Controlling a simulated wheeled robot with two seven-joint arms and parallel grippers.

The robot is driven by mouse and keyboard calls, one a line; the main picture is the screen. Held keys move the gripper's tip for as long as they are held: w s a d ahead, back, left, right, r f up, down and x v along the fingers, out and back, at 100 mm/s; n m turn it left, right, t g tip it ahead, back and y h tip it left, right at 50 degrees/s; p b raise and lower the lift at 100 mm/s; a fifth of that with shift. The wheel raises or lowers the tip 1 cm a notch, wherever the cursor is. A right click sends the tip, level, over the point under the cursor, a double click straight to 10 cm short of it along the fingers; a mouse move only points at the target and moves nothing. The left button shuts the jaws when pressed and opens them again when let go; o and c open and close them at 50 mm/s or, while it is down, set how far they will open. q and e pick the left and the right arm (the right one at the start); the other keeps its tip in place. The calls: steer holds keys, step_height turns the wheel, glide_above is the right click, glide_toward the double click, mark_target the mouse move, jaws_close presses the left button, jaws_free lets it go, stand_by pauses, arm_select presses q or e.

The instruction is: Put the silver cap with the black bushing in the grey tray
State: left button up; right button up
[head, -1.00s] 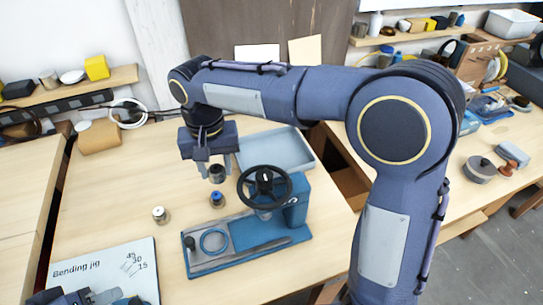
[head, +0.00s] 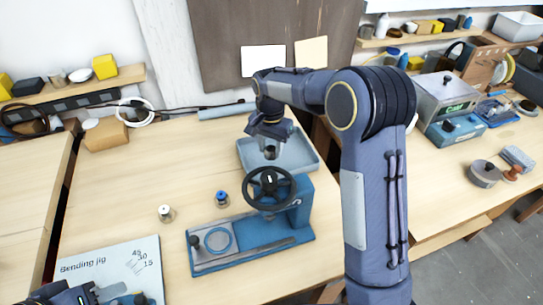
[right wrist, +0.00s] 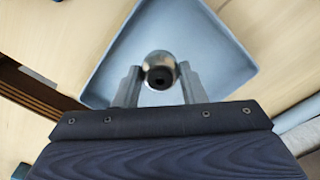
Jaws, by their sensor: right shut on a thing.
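The silver cap with the black bushing (right wrist: 160,66) is between the fingers of my right gripper (right wrist: 158,85), which is shut on it. The black bushing end faces the wrist camera. In the head view my right gripper (head: 270,147) holds the cap over the grey tray (head: 309,161). The tray is a shallow grey-blue box behind the press, and the part I see is empty. It also fills the middle of the right wrist view (right wrist: 200,35). My left gripper (head: 100,295) is partly in view at the bottom left; its jaws are not clear.
A cap with a blue bushing (head: 221,199) and one with a pale bushing (head: 165,213) stand on the table. A blue press (head: 250,245) with a black handwheel (head: 269,187) stands in front of the tray. The bending jig board (head: 110,265) lies front left.

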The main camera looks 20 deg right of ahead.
mark_target(271, 158)
steer(key=shift+f, duration=2.15)
steer(key=shift+f, duration=0.25)
steer(key=o, duration=1.1)
steer(key=shift+r, duration=0.1)
